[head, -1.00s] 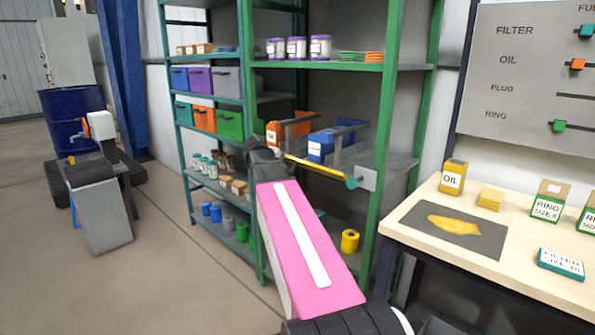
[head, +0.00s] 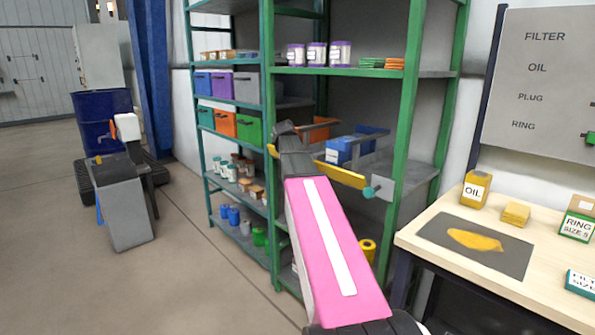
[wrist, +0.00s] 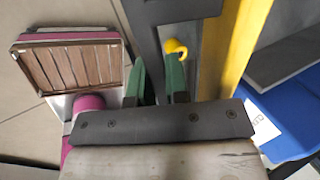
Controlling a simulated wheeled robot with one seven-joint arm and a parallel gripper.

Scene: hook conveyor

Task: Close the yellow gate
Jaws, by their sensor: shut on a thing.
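The yellow gate (head: 343,175) is a bar across the front of a shelf level, its right end at a grey plate with a teal knob (head: 371,191). Its left part is hidden behind my gripper (head: 282,130). A small yellow piece (head: 272,151) shows left of my gripper by the green post. In the wrist view the yellow bar (wrist: 232,55) runs just right of my green fingers (wrist: 157,78). A round yellow knob (wrist: 175,48) sits at the right finger's tip. My gripper is shut on part of the gate; the exact contact is hard to see.
Behind the gate are a blue bin (head: 348,150) and an orange one. The green shelf rack (head: 393,110) has posts close to my arm. A workbench (head: 420,228) stands at the right, a blue barrel (head: 100,115) at the left. The floor at left is partly clear.

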